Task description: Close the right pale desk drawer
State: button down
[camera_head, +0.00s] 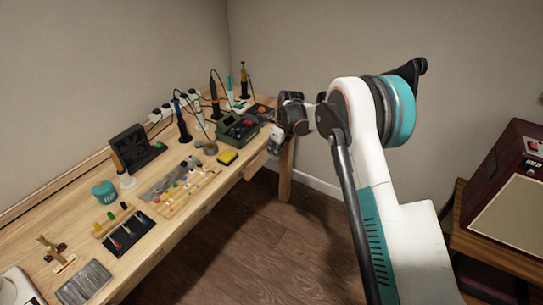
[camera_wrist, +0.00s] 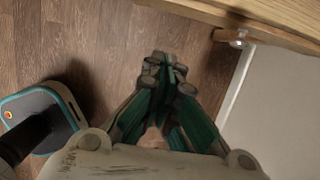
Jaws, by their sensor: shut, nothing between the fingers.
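The right pale desk drawer (camera_head: 256,163) juts a little from under the front edge of the wooden desk (camera_head: 150,240), near its far right end. My gripper (camera_head: 277,150) is in front of the desk's right end, close to the drawer; I cannot tell from the head view whether they touch. In the wrist view my gripper (camera_wrist: 165,62) has its teal fingers together, with nothing between them, over the floor. A wooden edge (camera_wrist: 250,14) crosses the upper right there, apart from the fingertips; I cannot tell whether it is desk or drawer.
A desk leg (camera_head: 287,172) stands under the right end, and a leg also shows in the wrist view (camera_wrist: 229,36). Floor (camera_head: 250,235) between is clear.

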jog(key=s+d+f+t+y, duration=0.2)
jog(key=s+d+f+y, duration=0.1)
jog(key=s+f+y, duration=0.1)
jog(key=t+y+b, duration=0.1)
jog(key=b, duration=0.4)
send_near(252, 173)
jog(key=shift+d+x, duration=0.2)
jog(key=shift+x, duration=2.1)
jog(key=shift+w+f, duration=0.1)
